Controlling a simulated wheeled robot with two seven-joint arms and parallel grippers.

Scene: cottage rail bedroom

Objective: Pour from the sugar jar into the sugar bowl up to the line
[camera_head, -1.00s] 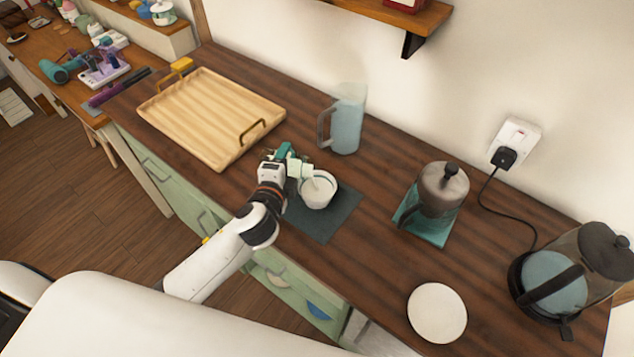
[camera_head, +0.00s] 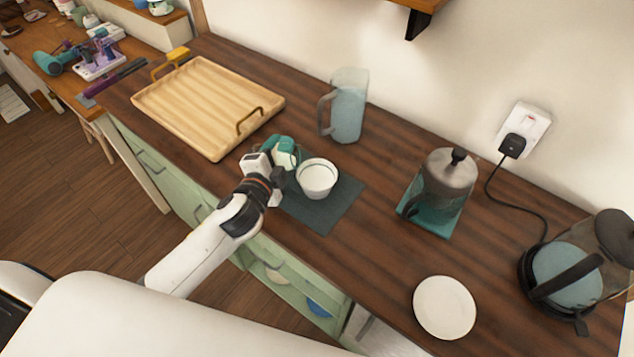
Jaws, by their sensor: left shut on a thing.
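The white sugar bowl (camera_head: 317,183) stands upright on a dark grey mat (camera_head: 328,213) on the wooden counter. Its inside looks pale; I cannot make out the fill level or the line clearly. My left gripper (camera_head: 277,165) is just left of the bowl, shut on a small teal and pale thing, which I take to be the sugar jar (camera_head: 285,150). The jar is beside the bowl, not over it, and looks close to upright. The gripper hides part of it. My right gripper is not in view.
A wooden tray (camera_head: 205,105) lies behind to the left. A bluish pitcher (camera_head: 349,110) stands behind the bowl. To the right are a French press (camera_head: 447,180) on a teal base, a white plate (camera_head: 444,307) and a kettle (camera_head: 570,275). Bare counter lies between mat and plate.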

